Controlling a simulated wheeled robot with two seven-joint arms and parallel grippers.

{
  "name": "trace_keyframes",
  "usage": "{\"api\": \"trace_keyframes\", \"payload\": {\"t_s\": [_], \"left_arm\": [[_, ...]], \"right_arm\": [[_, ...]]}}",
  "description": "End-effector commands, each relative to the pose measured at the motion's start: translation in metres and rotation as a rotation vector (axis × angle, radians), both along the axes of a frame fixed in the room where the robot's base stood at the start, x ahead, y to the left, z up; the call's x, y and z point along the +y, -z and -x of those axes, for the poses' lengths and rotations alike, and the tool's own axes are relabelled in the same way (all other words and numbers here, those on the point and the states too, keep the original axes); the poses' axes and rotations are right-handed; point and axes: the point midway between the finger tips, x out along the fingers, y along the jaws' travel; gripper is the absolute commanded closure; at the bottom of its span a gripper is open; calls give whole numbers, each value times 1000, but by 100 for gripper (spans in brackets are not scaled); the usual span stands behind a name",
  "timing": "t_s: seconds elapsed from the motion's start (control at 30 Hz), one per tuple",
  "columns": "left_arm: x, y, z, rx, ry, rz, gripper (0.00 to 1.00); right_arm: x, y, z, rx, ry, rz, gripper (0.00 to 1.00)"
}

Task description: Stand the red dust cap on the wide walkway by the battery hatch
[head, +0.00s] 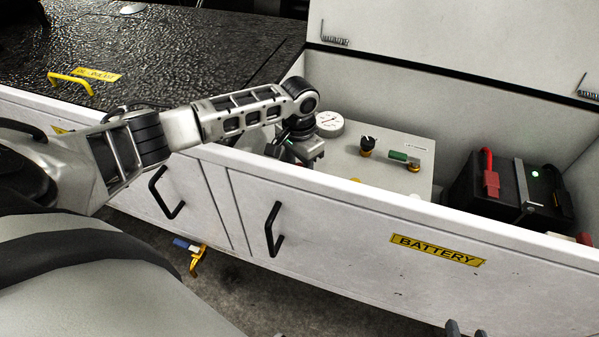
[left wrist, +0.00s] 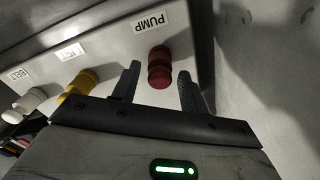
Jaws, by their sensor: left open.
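The red dust cap (left wrist: 159,68) sits on the panel under the PUMP label in the left wrist view. My left gripper (left wrist: 158,88) is open, with one finger on each side of the cap; whether they touch it I cannot tell. In the head view my left arm reaches over the front wall into the open bay, and its gripper (head: 303,158) mostly hides the cap. My right gripper (head: 466,331) shows only its dark fingertips at the bottom edge, apart, with nothing seen between them. A black textured walkway (head: 180,45) lies at the upper left.
A yellow cap (left wrist: 78,86) and a whitish cap (left wrist: 28,103) sit in line with the red one. A gauge (head: 329,124) and fittings stand on the bay's panel. A black battery (head: 500,185) is at the right. A yellow handle (head: 70,82) stands on the walkway.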

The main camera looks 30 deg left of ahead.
Motion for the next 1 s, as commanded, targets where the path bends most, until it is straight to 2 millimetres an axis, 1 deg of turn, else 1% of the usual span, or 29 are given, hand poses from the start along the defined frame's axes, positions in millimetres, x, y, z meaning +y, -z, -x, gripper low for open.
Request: {"api": "trace_keyframes", "payload": {"t_s": [0.07,0.17,0.2,0.23,0.57,1.0], "left_arm": [[0,0,0,0,0,0,56],[0,0,0,0,0,0,81],[0,0,0,0,0,0,93],[0,0,0,0,0,0,100],[0,0,0,1,0,1,100],[0,-6,0,1,-1,1,100]], "right_arm": [[0,0,0,0,0,0,64],[0,0,0,1,0,0,64],[0,0,0,1,0,0,64],[0,0,0,1,0,0,64],[0,0,0,0,0,0,64],[0,-9,0,0,0,0,64]]}}
